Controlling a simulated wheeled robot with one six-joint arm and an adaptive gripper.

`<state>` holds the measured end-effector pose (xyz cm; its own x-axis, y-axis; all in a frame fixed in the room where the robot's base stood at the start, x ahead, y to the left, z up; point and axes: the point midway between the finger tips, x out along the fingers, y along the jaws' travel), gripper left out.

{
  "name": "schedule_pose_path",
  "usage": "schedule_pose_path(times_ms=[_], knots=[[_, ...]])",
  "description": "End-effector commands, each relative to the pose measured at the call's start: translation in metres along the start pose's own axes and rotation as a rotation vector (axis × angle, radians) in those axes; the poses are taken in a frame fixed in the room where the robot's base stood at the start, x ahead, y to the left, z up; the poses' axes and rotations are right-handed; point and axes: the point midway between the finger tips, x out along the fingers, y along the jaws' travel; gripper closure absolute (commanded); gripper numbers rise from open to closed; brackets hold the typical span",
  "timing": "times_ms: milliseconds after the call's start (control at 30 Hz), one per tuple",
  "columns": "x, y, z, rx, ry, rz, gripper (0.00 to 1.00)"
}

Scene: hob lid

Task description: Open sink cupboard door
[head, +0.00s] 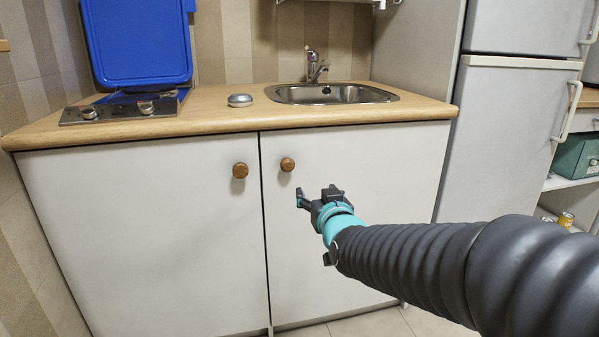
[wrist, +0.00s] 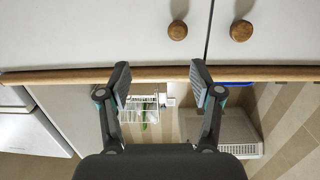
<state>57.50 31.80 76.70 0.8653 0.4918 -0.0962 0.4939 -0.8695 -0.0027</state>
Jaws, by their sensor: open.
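The white sink cupboard door (head: 350,235) is the right one of two doors under the worktop and is shut. Its round brown wooden knob (head: 287,164) sits near its upper left corner. In the wrist view, which is upside down, that knob (wrist: 178,30) shows at the top, left of the gap between the doors. My gripper (head: 315,197) is open and empty, in front of this door, lower and to the right of the knob. The fingers are apart in the wrist view (wrist: 160,74) and do not touch the knob. The sink (head: 330,94) is above.
The left door has a similar knob (head: 240,170) close by. The wooden worktop edge (head: 200,128) juts above the doors. A raised blue hob lid (head: 138,42) and a small round grey item (head: 240,100) are on top. A fridge (head: 505,140) stands at the right.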

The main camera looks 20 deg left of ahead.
Motion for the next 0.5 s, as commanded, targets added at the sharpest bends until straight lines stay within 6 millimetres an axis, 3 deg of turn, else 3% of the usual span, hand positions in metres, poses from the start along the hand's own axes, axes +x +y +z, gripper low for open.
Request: schedule_pose_path(times_ms=[33,133,367,500], knots=[[0.009,-0.012,0.002,-0.003,0.028,-0.015,0.35],[0.018,-0.025,0.000,-0.005,0.073,-0.029,0.35],[0.035,-0.031,-0.005,-0.005,0.097,-0.034,0.35],[0.057,-0.032,-0.007,-0.005,0.095,-0.033,0.35]])
